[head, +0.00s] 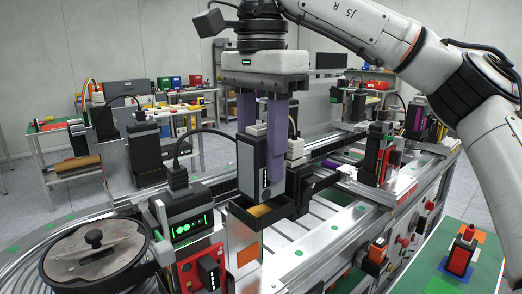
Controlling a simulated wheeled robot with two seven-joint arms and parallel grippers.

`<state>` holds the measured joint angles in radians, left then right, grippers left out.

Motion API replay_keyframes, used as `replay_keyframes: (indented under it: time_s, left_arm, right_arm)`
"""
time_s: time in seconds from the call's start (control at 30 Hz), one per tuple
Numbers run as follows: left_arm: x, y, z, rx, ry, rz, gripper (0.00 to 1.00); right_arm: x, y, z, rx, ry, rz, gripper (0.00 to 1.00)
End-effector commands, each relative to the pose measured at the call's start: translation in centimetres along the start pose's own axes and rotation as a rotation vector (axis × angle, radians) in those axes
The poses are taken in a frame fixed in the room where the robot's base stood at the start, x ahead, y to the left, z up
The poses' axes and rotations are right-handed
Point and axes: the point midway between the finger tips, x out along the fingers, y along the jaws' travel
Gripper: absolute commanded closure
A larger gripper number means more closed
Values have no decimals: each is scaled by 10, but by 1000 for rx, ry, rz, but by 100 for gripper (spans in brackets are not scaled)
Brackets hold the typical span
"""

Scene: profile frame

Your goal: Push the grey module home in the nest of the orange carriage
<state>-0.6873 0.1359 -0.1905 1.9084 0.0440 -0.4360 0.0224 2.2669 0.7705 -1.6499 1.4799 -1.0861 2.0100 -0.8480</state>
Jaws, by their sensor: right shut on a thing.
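My right gripper (263,148), with purple fingers, points down at the centre of the head view. It is shut on the grey module (247,168), a tall upright block with a light grey face and a dark side with small white lights. The module's lower end is at a black open-topped nest (238,216), whose orange-yellow floor shows in front of it. I cannot tell how deep the module sits or whether it touches the floor. An orange plate (248,255) marks the front of the carriage below the nest. My left gripper is not in view.
A round lidded pot (95,262) stands at the lower left. A red-based device with a green display (188,228) stands close left of the nest. A black-and-red unit (378,155) stands on the rail at right. A green table (450,288) is at the lower right.

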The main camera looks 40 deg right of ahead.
Motion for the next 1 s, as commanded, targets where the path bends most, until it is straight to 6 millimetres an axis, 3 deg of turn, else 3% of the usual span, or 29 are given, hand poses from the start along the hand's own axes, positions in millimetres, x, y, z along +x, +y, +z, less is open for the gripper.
replay_keyframes:
  time_s: [1.0]
  left_arm:
    - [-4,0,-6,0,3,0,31]
  right_arm:
    - [0,0,0,0,0,-1,89]
